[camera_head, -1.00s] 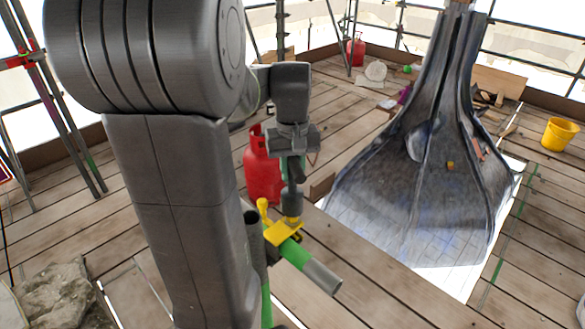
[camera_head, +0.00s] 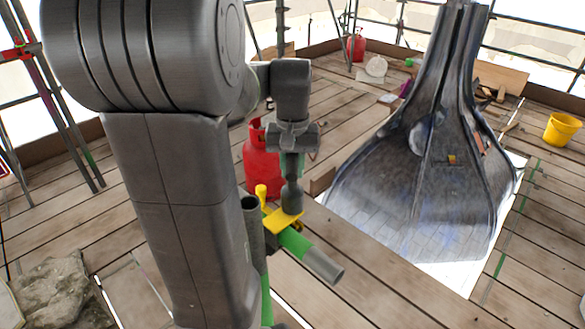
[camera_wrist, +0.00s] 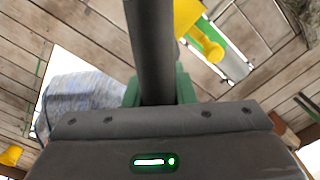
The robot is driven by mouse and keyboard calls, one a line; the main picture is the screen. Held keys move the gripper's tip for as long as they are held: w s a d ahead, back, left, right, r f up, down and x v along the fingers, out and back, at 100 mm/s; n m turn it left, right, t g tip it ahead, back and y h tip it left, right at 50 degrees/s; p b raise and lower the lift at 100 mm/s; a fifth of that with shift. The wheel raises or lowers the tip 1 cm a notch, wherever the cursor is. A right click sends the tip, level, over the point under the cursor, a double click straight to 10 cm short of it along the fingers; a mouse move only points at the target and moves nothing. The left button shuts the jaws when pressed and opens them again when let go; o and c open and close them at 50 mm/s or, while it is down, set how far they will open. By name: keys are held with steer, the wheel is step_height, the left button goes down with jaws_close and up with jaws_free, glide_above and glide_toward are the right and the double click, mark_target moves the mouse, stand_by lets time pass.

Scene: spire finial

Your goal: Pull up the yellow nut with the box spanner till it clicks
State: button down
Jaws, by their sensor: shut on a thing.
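My gripper (camera_head: 291,160) is shut on the dark grey box spanner (camera_head: 292,197). It holds the spanner nearly upright above a yellow scaffold coupler (camera_head: 284,222). The spanner's lower end meets the coupler in the head view. The yellow nut cannot be made out there; the spanner end may hide it. A yellow upright part (camera_head: 261,191) stands on the coupler's left. In the wrist view the spanner (camera_wrist: 152,45) runs up between green finger pads, and a yellow part (camera_wrist: 207,45) shows to its right. The spanner's far end is out of that view.
A grey tube with a green band (camera_head: 297,243) passes through the coupler, beside an upright grey tube (camera_head: 250,215). A red gas cylinder (camera_head: 262,165) stands close behind my gripper. The ribbed spire (camera_head: 415,195) is to the right. Bare planks lie in front.

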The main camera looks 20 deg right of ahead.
steer(key=shift+r+m, duration=0.1)
steer(key=shift+m, duration=0.5)
steer(key=m+p, duration=0.1)
steer(key=m, duration=0.2)
steer(key=shift+r+p, duration=2.85)
steer(key=shift+r, duration=0.85)
